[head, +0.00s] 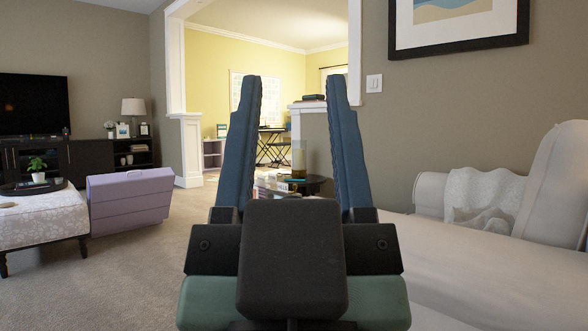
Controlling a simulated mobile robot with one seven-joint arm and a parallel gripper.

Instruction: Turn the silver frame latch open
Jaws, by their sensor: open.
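My gripper (294,88) stands in the middle of the head view, its two long blue fingers pointing up and away. The fingers are wide apart and nothing is between them close by; the far room shows through the gap. I cannot make out a silver frame latch anywhere in this view. A framed picture (400,50) with a dark frame hangs on the wall at the upper right, but no latch shows on it.
A white sofa (470,250) fills the right side. At left are a purple box-like piece (130,204), a patterned ottoman (45,222) and a TV cabinet (85,156). Carpet (135,275) is clear at the lower left.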

